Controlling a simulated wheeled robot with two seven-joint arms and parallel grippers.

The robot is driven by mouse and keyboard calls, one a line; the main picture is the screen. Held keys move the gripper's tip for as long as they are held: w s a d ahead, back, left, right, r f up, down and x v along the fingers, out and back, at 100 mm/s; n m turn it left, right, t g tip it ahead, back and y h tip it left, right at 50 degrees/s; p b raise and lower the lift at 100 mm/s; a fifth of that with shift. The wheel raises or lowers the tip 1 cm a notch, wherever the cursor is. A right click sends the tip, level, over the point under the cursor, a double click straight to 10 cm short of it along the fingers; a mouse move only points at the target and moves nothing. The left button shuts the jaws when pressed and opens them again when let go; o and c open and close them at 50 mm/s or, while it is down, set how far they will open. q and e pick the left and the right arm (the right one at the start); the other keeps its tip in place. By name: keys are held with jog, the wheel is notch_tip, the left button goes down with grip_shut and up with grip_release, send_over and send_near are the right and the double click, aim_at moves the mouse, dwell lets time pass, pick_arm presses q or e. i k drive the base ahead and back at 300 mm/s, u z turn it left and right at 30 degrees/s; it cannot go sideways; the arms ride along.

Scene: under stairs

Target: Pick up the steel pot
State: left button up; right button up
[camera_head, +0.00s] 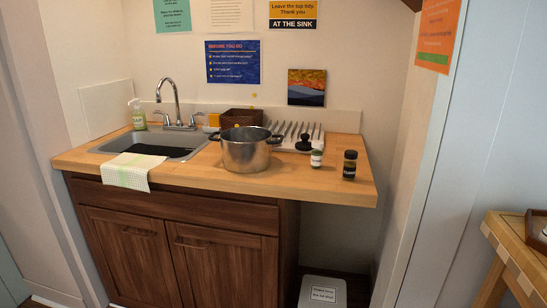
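The steel pot (246,154) stands upright on the wooden countertop (217,180), to the right of the sink. It is silver with a dark rim and a dark handle at each side. Its inside bottom is hidden from this angle. Neither of my grippers shows in the head view.
The sink (160,144) with its faucet (170,98) lies left of the pot. A towel (126,170) hangs over the counter's front edge. A brown basket (241,117) and a white drying rack (300,132) stand behind. Two jars (349,164) (316,158) stand to the right.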

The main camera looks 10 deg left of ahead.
aim_at(245, 149)
jog(key=u, duration=2.1)
jog(key=i, duration=2.75)
jog(key=z, duration=0.75)
